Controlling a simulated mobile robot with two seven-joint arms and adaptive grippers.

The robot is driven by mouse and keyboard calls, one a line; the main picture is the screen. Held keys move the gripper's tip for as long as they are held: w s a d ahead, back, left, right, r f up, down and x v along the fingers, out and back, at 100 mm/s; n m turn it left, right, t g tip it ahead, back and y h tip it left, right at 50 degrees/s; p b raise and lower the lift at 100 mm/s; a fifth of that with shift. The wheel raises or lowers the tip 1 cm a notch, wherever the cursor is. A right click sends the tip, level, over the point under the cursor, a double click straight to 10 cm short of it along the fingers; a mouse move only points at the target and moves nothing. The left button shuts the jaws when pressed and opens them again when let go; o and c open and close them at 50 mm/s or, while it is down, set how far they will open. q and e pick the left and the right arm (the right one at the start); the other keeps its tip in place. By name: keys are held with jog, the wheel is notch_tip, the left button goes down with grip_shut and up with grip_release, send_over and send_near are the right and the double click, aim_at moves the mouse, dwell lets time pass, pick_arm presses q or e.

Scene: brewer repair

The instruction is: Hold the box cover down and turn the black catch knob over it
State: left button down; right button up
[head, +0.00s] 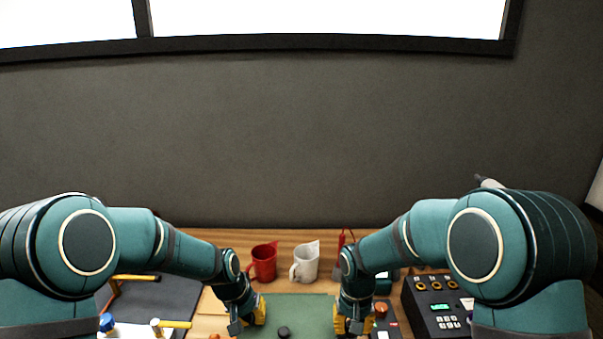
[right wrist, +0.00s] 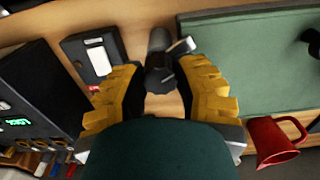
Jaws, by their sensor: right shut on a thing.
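My left gripper (head: 250,316) points down at the left edge of the green mat (head: 300,303); its fingertips are too small to read. My right gripper (head: 352,322) points down at the mat's right edge. In the right wrist view its yellow fingers (right wrist: 160,92) are shut on a dark thing (right wrist: 160,62) with a light metallic end, partly hidden. A black round knob (head: 283,332) shows on the mat between the grippers, and a black part (right wrist: 312,40) shows at the right wrist view's edge. I cannot make out the box cover clearly.
A red mug (head: 263,262) and a white pitcher (head: 305,262) stand behind the mat. A black panel with gauges (head: 438,308) stands at right. A small dark box with a white label (right wrist: 97,57) lies beside the right gripper. A dark tray (head: 150,303) is at left.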

jog(key=o, duration=1)
jog(key=shift+r, duration=0.1)
jog(key=shift+r, duration=1.5)
